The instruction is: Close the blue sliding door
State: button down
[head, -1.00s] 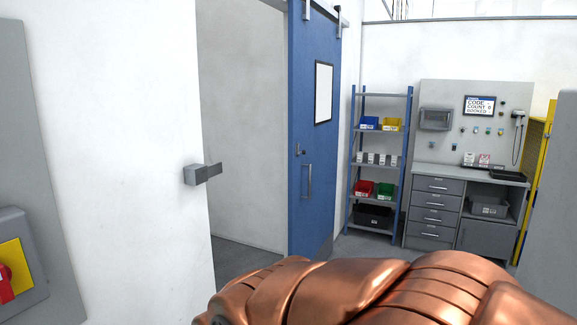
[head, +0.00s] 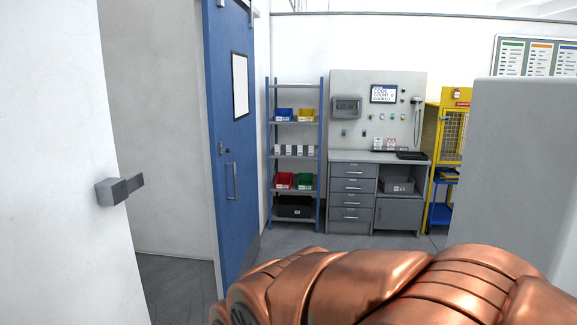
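The blue sliding door (head: 232,150) hangs from an overhead rail and stands open, to the right of the doorway (head: 160,140). It has a vertical metal handle (head: 232,181), a small latch above the handle and a white framed sheet. A grey catch block (head: 119,190) sits on the white wall at the left edge of the doorway. My copper-coloured arm crosses the bottom of the view, in front of the door's lower right. My gripper is not in view.
A blue-framed shelf (head: 295,134) with coloured bins stands right of the door. Beside it is a grey workbench (head: 352,201) with drawers. A yellow cage (head: 452,135) stands farther right. A large grey panel (head: 520,170) blocks the right side. Floor shows before the shelf.

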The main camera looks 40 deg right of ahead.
aim_at(228, 38)
jog(key=z, duration=1.25)
jog(key=i, duration=3.75)
jog(key=u, duration=2)
